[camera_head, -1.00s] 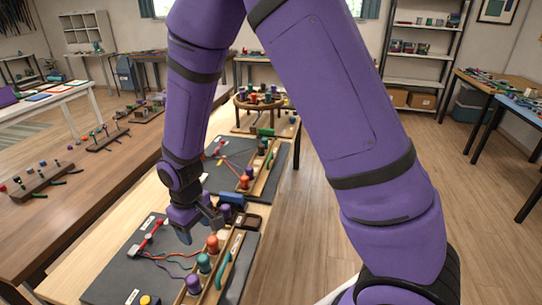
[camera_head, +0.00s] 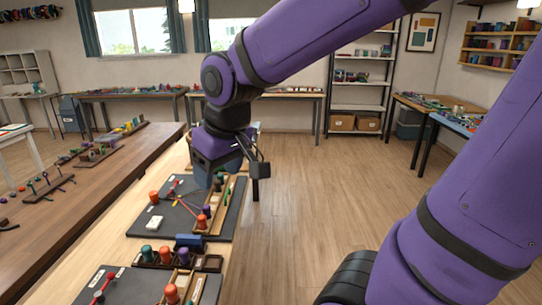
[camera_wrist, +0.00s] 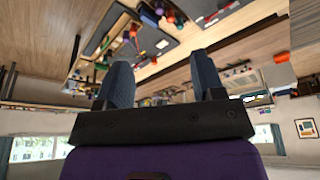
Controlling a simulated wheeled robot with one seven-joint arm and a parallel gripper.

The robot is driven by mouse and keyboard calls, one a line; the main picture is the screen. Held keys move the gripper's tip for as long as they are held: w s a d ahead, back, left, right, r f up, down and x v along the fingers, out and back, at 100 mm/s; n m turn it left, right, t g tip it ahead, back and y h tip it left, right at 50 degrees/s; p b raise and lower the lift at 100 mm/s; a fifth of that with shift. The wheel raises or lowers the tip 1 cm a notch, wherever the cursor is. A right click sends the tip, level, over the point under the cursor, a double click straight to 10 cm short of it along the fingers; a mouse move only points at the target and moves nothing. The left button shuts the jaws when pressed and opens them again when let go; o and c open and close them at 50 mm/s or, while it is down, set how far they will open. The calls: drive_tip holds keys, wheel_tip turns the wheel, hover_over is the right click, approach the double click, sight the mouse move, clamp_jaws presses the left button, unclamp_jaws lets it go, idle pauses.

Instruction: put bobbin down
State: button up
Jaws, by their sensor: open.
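My gripper (camera_head: 212,178) is raised over the far part of the workbench. In the wrist view its two blue-grey fingers (camera_wrist: 160,66) are spread apart with nothing between them. Several bobbins stand below and nearer: a teal one (camera_head: 146,253), an orange one (camera_head: 165,255) and a purple one (camera_head: 183,257) in a dark holder. A red-orange bobbin (camera_head: 171,293) stands in a wooden rack at the front. On the dark mat (camera_head: 180,222) an orange bobbin (camera_head: 154,198) stands near fanned cords, and a red one (camera_head: 202,222) stands in another rack. I cannot tell which bobbin the task means.
A blue block (camera_head: 188,241) lies behind the dark holder. A long brown table (camera_head: 60,235) with small racks runs along the left. The wooden floor (camera_head: 290,230) to the right is clear.

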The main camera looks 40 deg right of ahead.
drive_tip(key=s+d+r+m+t, duration=0.1)
drive_tip(key=s+d+r, duration=0.3)
drive_tip(key=s, duration=0.6)
drive_tip(key=shift+r+m+t+h, duration=0.3)
drive_tip(key=shift+r+m, duration=0.05)
drive_tip(key=shift+m, duration=0.05)
